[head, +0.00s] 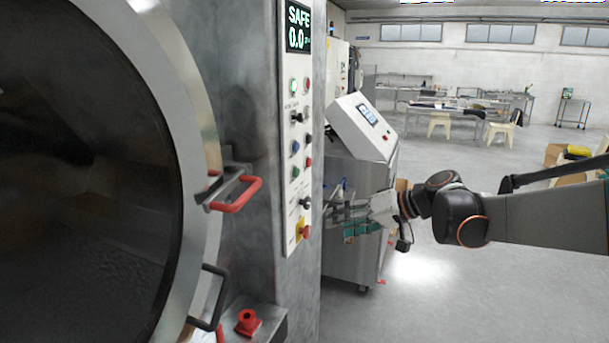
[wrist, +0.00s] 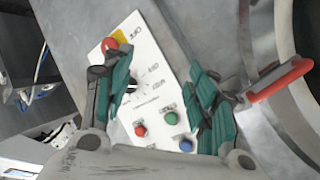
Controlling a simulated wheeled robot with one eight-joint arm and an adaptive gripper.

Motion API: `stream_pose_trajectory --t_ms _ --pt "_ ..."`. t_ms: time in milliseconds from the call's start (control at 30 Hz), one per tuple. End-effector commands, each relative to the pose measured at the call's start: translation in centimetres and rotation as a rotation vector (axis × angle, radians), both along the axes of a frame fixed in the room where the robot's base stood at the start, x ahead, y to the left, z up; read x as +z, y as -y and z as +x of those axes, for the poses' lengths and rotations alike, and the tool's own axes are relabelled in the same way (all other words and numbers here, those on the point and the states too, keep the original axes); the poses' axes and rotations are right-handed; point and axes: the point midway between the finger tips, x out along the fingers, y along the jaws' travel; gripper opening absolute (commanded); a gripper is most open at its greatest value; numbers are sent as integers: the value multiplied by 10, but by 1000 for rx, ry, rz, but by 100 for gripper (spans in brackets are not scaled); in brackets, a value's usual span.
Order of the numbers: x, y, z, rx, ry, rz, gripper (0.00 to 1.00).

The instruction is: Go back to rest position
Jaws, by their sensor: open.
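My gripper (head: 347,213) is at the right of the washer's control panel in the head view, at the end of my arm reaching in from the right. In the wrist view my gripper (wrist: 163,95) is open, with green finger pads spread apart. The white control panel (wrist: 150,65) shows between and beyond the fingers, with a red knob on yellow, red, green and blue buttons. Nothing is between the fingers. The control panel also shows in the head view (head: 296,160), below a display (head: 298,27) reading SAFE and 0.0.
The washer's round door (head: 185,130) fills the left, with a red handle (head: 238,195) sticking out, also near the right finger in the wrist view (wrist: 282,80). A grey cabinet with a screen (head: 362,130) stands behind my gripper. Open floor (head: 440,290) lies below my arm.

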Motion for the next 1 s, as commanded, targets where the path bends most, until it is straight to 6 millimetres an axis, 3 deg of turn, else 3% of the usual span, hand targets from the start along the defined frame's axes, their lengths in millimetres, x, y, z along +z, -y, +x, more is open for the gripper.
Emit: stream_pose_trajectory --t_ms 33,467,1000 --pt "1 -1 -16 -13 -16 -30 53" --pt "-12 18 -134 -163 -106 -297 53" --pt "-57 73 -272 -367 -92 -607 53"
